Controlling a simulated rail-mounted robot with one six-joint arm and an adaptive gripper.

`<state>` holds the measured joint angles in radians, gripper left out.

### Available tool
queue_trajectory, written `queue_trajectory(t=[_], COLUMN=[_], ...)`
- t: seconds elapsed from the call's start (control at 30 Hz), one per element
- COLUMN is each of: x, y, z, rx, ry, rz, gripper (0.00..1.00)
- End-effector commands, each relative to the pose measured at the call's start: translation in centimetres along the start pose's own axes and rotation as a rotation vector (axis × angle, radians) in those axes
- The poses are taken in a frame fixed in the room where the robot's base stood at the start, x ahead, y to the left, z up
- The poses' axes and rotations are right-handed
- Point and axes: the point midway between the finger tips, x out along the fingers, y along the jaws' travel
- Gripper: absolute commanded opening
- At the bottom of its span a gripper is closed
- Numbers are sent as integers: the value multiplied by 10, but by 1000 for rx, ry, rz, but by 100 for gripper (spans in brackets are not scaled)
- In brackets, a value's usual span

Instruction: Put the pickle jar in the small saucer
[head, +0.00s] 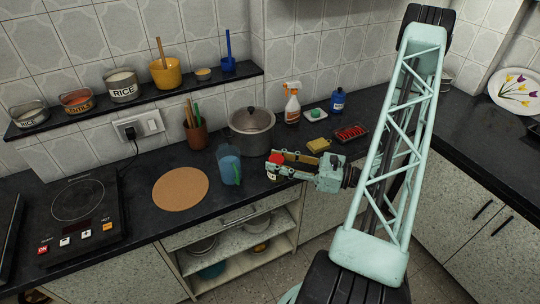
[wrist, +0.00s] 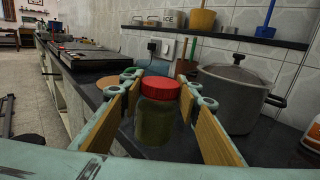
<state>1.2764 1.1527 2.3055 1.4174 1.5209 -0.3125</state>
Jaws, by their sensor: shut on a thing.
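The pickle jar (wrist: 157,122) has a red lid and a murky green body. It stands upright between the wooden-padded fingers of my gripper (wrist: 160,90) in the wrist view. In the head view its red lid (head: 277,157) shows at the tips of my gripper (head: 280,164), near the counter's front edge. My gripper is shut on the jar; the fingers hide part of it. I cannot surely pick out the small saucer. A small white dish (head: 316,118) with a green thing on it lies at the back of the counter.
A blue mug (head: 229,163) stands left of the jar, with a round cork mat (head: 180,189) beyond it. A lidded steel pot (head: 251,135) stands behind. A yellow sponge (head: 319,145), a dark tray of red things (head: 352,132) and a spray bottle (head: 292,105) are to the right.

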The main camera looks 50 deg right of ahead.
Motion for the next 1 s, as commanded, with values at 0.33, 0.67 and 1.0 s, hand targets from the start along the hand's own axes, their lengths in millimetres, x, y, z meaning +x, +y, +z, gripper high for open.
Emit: queue_trajectory(t=[0.33, 0.67, 1.0], x=[-25, -31, -31], y=[18, 24, 24], z=[3, 4, 4], rx=[1, 0, 0], ry=[0, -1, -1], rz=[-1, 0, 0], gripper=[6, 6, 6])
